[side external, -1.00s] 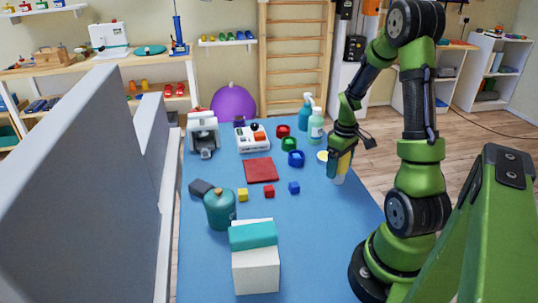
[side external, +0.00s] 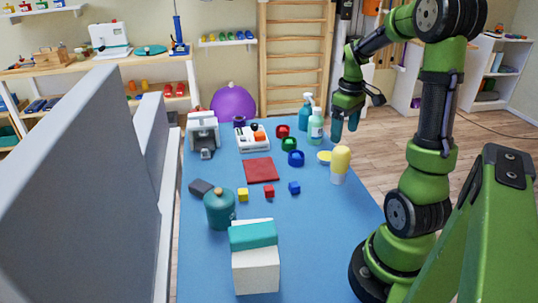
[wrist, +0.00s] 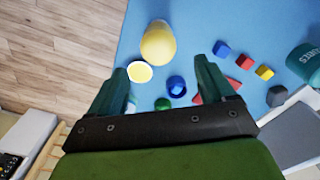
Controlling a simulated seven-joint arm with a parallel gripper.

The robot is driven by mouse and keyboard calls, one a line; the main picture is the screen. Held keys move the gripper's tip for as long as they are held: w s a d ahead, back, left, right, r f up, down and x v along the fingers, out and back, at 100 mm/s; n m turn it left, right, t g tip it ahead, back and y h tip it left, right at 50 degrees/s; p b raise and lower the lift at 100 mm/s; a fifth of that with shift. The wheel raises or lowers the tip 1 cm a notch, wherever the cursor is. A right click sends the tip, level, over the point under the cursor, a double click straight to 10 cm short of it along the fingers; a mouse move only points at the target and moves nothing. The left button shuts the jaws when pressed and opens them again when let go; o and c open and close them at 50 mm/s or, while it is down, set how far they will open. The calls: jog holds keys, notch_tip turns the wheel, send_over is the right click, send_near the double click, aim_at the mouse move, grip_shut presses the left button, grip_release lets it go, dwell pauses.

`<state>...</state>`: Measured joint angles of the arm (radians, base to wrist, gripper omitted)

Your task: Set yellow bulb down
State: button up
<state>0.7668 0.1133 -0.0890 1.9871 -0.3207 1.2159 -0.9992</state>
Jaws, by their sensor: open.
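The yellow bulb (side external: 341,158) stands upright on its white base on the blue table (side external: 330,228), near the table's right edge. It also shows in the wrist view (wrist: 158,43), ahead of the fingers and apart from them. My gripper (side external: 345,128) is open and empty, raised above and behind the bulb in the side view. In the wrist view the two teal fingers (wrist: 168,80) are spread wide with nothing held between them.
A yellow-and-white dish (side external: 323,157) lies just left of the bulb. Small cubes (side external: 294,188), a red mat (side external: 261,170) and a teal canister (side external: 219,209) lie farther left.

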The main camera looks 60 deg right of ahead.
jog(key=w+a+r+t, duration=0.2)
jog(key=a+r, duration=0.1)
jog(key=a, duration=0.5)
jog(key=w+a+r+t, duration=0.2)
jog(key=a+r, duration=0.1)
jog(key=a, duration=0.5)
jog(key=s+a+r+m+t+y, duration=0.1)
jog(key=a, duration=0.5)
jog(key=s+a+r+t+y, duration=0.1)
jog(key=s+a+t, duration=0.1)
jog(key=a, duration=0.5)
jog(key=shift+s+r+m, duration=0.15)
jog(key=shift+r+m, duration=0.15)
jog(key=shift+m, duration=0.1)
jog(key=shift+a, duration=0.1)
